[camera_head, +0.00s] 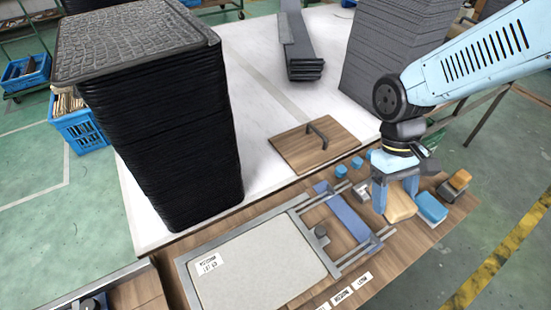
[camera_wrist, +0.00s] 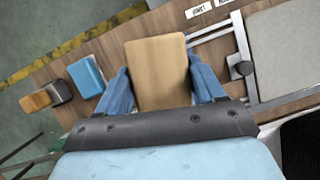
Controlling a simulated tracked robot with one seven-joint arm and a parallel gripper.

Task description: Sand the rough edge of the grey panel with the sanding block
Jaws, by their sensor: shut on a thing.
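The light grey panel (camera_head: 262,262) lies flat in a metal-railed fixture at the front of the bench, with a white label near its left side. Part of it shows at the upper right of the wrist view (camera_wrist: 285,50). My gripper (camera_head: 394,200) is to the right of the fixture, pointing down. Its blue fingers are shut on a tan block (camera_wrist: 158,72), which also shows in the head view (camera_head: 400,206). Whether the block touches the bench is unclear. I cannot make out which panel edge is rough.
A blue block (camera_head: 431,207) and an orange-and-dark block (camera_head: 455,185) lie right of my gripper. A blue bar (camera_head: 348,217) spans the fixture rails. A wooden board with a handle (camera_head: 313,146) lies behind. A tall black tray stack (camera_head: 165,130) stands at left.

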